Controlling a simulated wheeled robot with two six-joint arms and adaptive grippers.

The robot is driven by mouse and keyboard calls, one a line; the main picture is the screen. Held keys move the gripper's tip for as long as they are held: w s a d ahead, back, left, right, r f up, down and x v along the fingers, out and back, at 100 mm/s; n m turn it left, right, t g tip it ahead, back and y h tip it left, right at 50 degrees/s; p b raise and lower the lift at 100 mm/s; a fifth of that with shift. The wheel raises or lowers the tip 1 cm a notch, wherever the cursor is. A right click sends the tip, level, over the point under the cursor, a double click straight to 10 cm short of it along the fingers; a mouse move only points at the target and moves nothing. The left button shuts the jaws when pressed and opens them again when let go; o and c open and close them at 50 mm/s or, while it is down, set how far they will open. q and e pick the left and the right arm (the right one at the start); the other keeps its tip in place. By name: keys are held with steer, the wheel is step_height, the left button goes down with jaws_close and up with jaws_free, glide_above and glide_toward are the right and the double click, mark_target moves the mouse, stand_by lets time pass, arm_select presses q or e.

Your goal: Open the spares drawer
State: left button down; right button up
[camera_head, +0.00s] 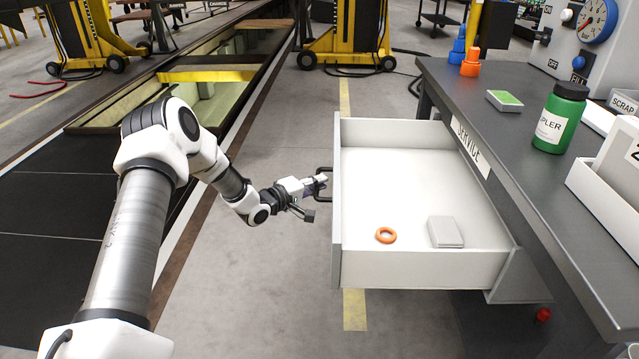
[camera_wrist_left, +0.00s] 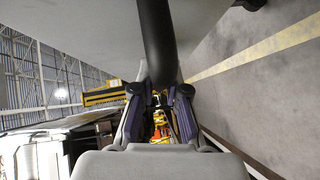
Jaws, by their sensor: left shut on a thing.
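The white spares drawer (camera_head: 400,167) stands pulled out from under the grey workbench (camera_head: 440,84). An orange ring (camera_head: 385,235) and a small grey box (camera_head: 445,232) lie on its floor. My left gripper (camera_head: 318,184) is shut on the dark drawer handle (camera_head: 323,172) at the drawer's front. In the left wrist view the dark handle bar (camera_wrist_left: 158,45) runs down between the two fingers (camera_wrist_left: 159,100). The drawer front (camera_wrist_left: 95,25) fills the upper left there. My right gripper is not in view.
Yellow lifting jacks (camera_head: 345,45) stand behind. An inspection pit (camera_head: 205,90) lies at the back left. The floor left of the drawer is clear.

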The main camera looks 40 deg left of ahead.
arm_select(q)
steer(key=c, duration=1.2)
jaws_free()
steer(key=shift+v, duration=5.95)
